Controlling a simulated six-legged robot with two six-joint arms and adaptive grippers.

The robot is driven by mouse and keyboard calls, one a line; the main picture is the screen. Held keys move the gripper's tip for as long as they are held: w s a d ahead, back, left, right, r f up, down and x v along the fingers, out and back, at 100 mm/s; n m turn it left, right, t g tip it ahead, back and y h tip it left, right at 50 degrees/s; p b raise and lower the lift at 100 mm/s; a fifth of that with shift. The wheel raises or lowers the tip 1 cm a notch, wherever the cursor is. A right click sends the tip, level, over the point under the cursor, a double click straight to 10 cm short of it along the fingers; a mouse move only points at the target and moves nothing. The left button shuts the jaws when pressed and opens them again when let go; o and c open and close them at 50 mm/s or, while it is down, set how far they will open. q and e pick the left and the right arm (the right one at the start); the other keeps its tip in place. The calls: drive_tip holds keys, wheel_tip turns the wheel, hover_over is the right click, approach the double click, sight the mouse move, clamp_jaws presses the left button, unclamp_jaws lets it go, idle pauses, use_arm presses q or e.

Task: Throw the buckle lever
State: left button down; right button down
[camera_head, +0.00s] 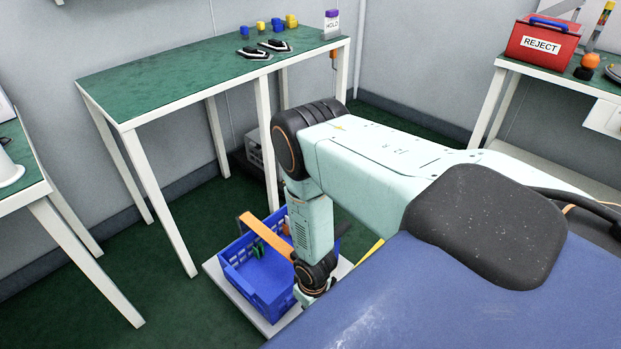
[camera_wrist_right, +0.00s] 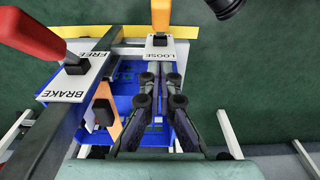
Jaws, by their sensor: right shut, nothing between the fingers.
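In the right wrist view an orange lever (camera_wrist_right: 160,16) rises from a black base on a white plate marked LOOSE (camera_wrist_right: 165,52); the plate's other end is hidden. My right gripper (camera_wrist_right: 161,82) is shut and empty, its fingertips just below that plate in the picture and apart from the lever. An orange strap (camera_head: 266,235) lies across a blue crate (camera_head: 262,285); the crate also shows behind the fingers in the wrist view (camera_wrist_right: 125,104). In the head view my right arm hides the levers and gripper.
A red lever (camera_wrist_right: 35,38) stands on a plate marked BRAKE and FREE (camera_wrist_right: 78,76), left of the orange lever. The crate sits on a pale platform (camera_head: 228,291). A green-topped table (camera_head: 165,75) stands behind; a red REJECT box (camera_head: 541,45) is on another table.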

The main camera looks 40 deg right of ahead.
wheel_tip(320, 180, down, 5)
drive_tip(key=b, duration=0.2)
drive_tip(key=shift+w+f+b, duration=0.1)
drive_tip(key=shift+w+b, duration=0.05)
drive_tip(key=shift+b, duration=0.25)
drive_tip(key=shift+s+f, duration=0.8)
drive_tip(key=shift+s, duration=0.05)
drive_tip(key=shift+s+d+f, duration=0.1)
drive_tip(key=shift+s+f, duration=0.3)
